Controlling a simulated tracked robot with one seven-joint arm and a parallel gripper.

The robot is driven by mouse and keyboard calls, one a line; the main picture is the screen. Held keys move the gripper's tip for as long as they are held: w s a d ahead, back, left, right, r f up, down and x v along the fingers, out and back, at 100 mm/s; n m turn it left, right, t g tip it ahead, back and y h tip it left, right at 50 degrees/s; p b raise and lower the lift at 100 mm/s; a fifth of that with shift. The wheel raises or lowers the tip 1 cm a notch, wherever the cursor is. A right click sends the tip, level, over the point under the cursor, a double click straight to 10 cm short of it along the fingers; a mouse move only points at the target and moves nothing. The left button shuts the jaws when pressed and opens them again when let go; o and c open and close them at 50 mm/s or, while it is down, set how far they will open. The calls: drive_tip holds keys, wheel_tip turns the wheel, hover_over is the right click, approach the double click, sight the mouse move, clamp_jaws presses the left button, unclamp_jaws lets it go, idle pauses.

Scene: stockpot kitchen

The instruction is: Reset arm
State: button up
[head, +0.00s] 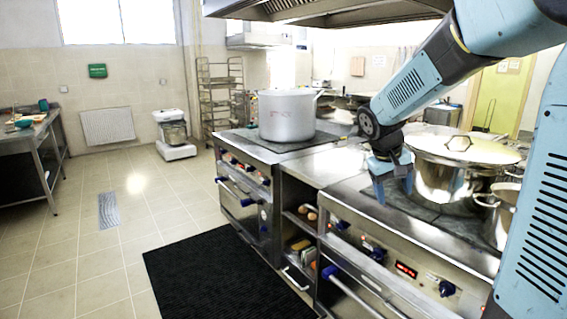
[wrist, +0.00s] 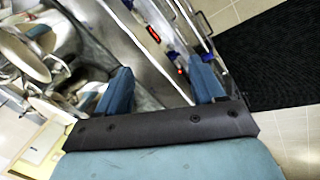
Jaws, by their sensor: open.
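My blue arm comes in from the upper right in the head view. My gripper (head: 392,192) points down over the near stove's cooktop, just left of a shiny lidded pot (head: 447,182). In the wrist view my gripper (wrist: 165,82) shows two blue fingers wide apart with nothing between them. Beyond the fingers lies the stove's steel front edge with its red display (wrist: 153,34). Whether the fingertips touch the cooktop cannot be told.
A large grey stockpot (head: 287,115) stands on the far stove. A smaller pot (head: 505,205) sits at the right, partly behind my arm. A black mat (head: 225,275) lies before the stoves.

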drive_tip(key=s+a+r+t+y, duration=0.2)
drive_tip(key=s+r, duration=0.1)
drive_tip(key=s, duration=0.8)
drive_tip(key=s+a+r+m+t+y, duration=0.1)
drive_tip(key=s+a+r, duration=0.1)
drive_tip(key=s, duration=1)
drive_tip(key=shift+a+r+t+y, duration=0.3)
drive_tip(key=shift+r+t+y, duration=0.1)
drive_tip(key=shift+r, duration=0.05)
drive_tip(key=shift+c, duration=0.2)
